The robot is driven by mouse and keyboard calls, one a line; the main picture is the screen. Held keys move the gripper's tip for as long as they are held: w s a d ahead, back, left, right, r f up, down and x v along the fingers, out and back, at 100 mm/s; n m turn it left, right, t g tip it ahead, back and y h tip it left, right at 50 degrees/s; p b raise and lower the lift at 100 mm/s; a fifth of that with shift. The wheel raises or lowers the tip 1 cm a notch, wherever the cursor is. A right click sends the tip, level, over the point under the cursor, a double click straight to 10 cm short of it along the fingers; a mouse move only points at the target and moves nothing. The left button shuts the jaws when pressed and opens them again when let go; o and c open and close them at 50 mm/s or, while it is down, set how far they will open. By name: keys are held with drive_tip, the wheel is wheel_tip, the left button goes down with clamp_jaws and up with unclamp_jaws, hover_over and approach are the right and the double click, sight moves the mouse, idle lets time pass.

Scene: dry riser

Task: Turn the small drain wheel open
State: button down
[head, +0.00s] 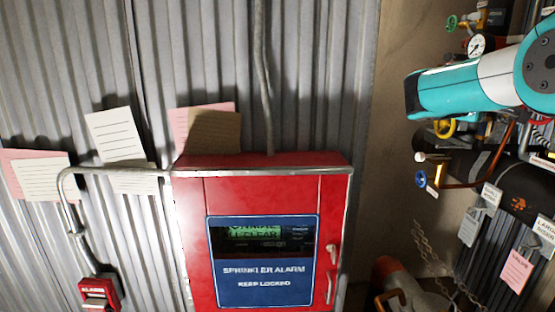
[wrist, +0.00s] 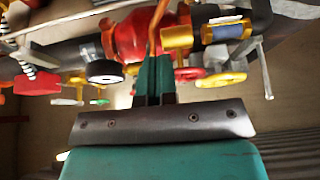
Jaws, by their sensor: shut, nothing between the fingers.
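Several small handwheels show on the pipework, and I cannot tell which one is the drain wheel. In the head view there is a green wheel (head: 451,23) at the top, a yellow wheel (head: 444,127) below my teal arm, and a blue wheel (head: 421,179) lower down. In the wrist view a yellow wheel (wrist: 221,79) and a red wheel (wrist: 190,73) are just right of my gripper (wrist: 154,62). My gripper is shut and empty, its fingertips pointing at the pipework near a red body (wrist: 135,38). Contact is unclear; the head view does not show the fingers.
A red sprinkler alarm cabinet (head: 262,190) stands on the corrugated wall at centre. A pressure gauge (head: 477,45) sits above my arm. A dark pipe (head: 480,175) and hanging tags (head: 517,270) crowd the right side. A black round part (wrist: 105,72) is left of my fingers.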

drive_tip(key=a, duration=0.6)
drive_tip(key=shift+p, duration=0.4)
drive_tip(key=shift+a, duration=0.1)
wheel_tip(320, 180, down, 4)
drive_tip(key=b, duration=0.5)
drive_tip(key=shift+w+d, duration=0.15)
drive_tip(key=shift+d, duration=1.35)
drive_tip(key=shift+w+d, duration=0.15)
drive_tip(key=shift+d, duration=1.3)
